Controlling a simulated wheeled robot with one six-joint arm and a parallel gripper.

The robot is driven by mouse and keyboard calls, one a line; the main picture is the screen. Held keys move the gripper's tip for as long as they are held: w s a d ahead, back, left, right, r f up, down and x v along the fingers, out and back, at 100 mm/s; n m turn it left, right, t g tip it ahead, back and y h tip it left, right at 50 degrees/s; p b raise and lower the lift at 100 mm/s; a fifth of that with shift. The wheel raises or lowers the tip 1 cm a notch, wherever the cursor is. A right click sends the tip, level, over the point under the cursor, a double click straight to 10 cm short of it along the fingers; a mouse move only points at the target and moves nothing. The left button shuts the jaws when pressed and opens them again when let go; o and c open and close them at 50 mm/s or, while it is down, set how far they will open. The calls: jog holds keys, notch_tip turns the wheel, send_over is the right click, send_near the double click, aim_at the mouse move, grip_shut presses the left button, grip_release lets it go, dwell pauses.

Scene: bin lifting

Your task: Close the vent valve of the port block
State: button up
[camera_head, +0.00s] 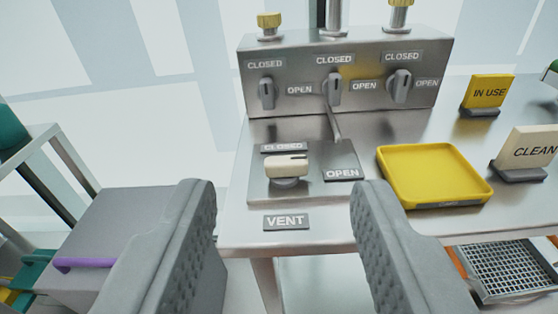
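The port block (300,105) is a metal block at the back of the steel table. Its three dark knobs all stand upright, toward their CLOSED labels. In front of it lies the vent plate (262,188), above the VENT label (286,222). The vent valve's cream handle (286,168) lies crosswise, and its dark line is at the right end, toward the OPEN label (341,174). The CLOSED label (284,147) is behind the handle. My gripper (283,187) is open and empty, with its two grey fingers left and right of the handle, nearer the camera and apart from it.
A yellow tray (435,203) lies right of the vent plate. A yellow IN USE sign (487,92) and a cream CLEAN sign (527,148) stand further right. A thin metal rod (333,122) rises behind the handle. A grey box (125,215) stands left of the table.

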jog(key=w+r+m+g, duration=0.2)
jog(key=w+m+g, duration=0.5)
jog(key=w, duration=0.5)
jog(key=m+g, duration=1)
send_over(283, 159)
notch_tip(283, 159, down, 17)
jog(key=shift+r, duration=0.2)
grip_shut()
